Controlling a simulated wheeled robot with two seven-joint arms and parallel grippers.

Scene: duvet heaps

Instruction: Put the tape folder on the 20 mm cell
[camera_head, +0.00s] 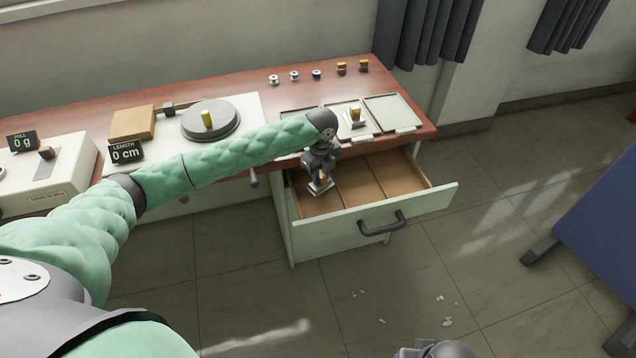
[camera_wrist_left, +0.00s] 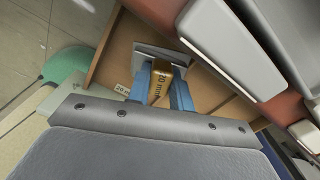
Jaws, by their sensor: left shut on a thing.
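My left gripper (camera_head: 321,180) is over the left compartment of the open drawer (camera_head: 375,212). Its blue fingers (camera_wrist_left: 162,85) are shut on the tape folder's gold block (camera_wrist_left: 165,86), which reads 20 mm. The folder's grey plate (camera_wrist_left: 160,55) shows beyond the fingertips. I cannot tell whether the plate touches the drawer floor. A small label (camera_wrist_left: 122,90), starting "20", shows beside the gripper in the wrist view, partly hidden by it. A grey part of my own (camera_head: 435,349) shows at the bottom edge, perhaps my right gripper; no fingers show.
Drawer dividers (camera_head: 362,180) split the drawer. Shallow trays stand behind it; the middle one (camera_head: 340,110) holds another gold-topped piece (camera_head: 355,116). A round grey disc (camera_head: 211,120) and a wooden block (camera_head: 131,124) lie left. Several spools and small blocks line the back.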

